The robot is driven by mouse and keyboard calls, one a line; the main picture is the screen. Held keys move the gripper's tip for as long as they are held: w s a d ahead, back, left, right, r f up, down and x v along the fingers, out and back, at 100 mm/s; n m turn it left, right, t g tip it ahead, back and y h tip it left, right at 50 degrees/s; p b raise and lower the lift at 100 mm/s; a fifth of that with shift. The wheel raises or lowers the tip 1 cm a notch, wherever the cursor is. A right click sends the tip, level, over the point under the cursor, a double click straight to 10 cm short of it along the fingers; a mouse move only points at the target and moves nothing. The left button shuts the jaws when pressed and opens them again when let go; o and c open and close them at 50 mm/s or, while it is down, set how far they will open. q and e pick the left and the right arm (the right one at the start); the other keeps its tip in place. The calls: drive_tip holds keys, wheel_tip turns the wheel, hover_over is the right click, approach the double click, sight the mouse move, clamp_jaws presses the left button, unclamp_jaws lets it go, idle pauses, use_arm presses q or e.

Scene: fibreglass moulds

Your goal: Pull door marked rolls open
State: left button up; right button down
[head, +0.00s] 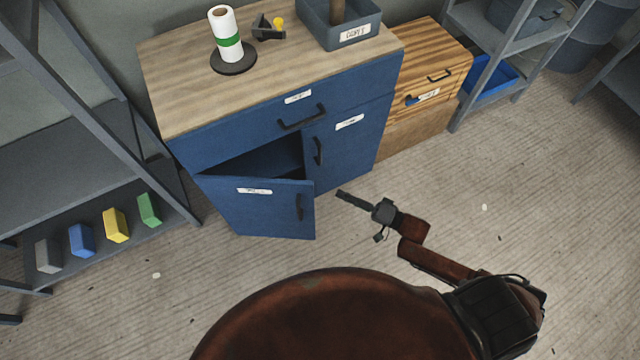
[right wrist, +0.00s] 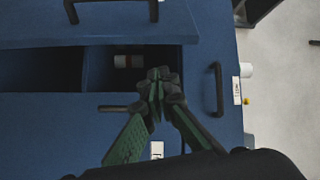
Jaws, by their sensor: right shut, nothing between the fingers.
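The blue cabinet (head: 240,140) has a left door (head: 260,212) standing partly open, swung out on its left side, with a white label (head: 254,190) and a black handle (head: 299,206). The label is too small to read. The cabinet's right door (head: 345,150) is closed, with its own label and handle. My right gripper (head: 340,194) is shut and empty, apart from the open door's handle and to its right. In the right wrist view its fingertips (right wrist: 160,75) meet in front of the dark cabinet opening (right wrist: 130,65). My left gripper is not in view.
A paper roll on a stand (head: 228,40), a tape dispenser (head: 268,27) and a grey bin (head: 345,30) stand on the cabinet top. A wooden drawer unit (head: 432,65) stands right, a shelf with coloured blocks (head: 115,225) left. The floor in front is clear.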

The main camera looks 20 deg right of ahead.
drive_tip(key=w+a+r+m+b, duration=0.25)
drive_tip(key=w+a, duration=0.25)
drive_tip(key=w, duration=0.5)
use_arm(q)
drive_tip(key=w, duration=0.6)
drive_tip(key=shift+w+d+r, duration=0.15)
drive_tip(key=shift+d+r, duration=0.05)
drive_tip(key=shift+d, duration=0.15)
use_arm(e)
drive_tip(key=shift+g, duration=0.4)
drive_tip(key=s, duration=0.2)
drive_tip(key=s+a, duration=0.1)
drive_tip(key=s, duration=0.1)
drive_tip(key=shift+s+f, duration=0.1)
drive_tip(key=shift+s, duration=0.1)
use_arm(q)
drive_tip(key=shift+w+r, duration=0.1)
use_arm(e)
drive_tip(key=shift+s+a, duration=0.1)
drive_tip(key=shift+a, duration=0.05)
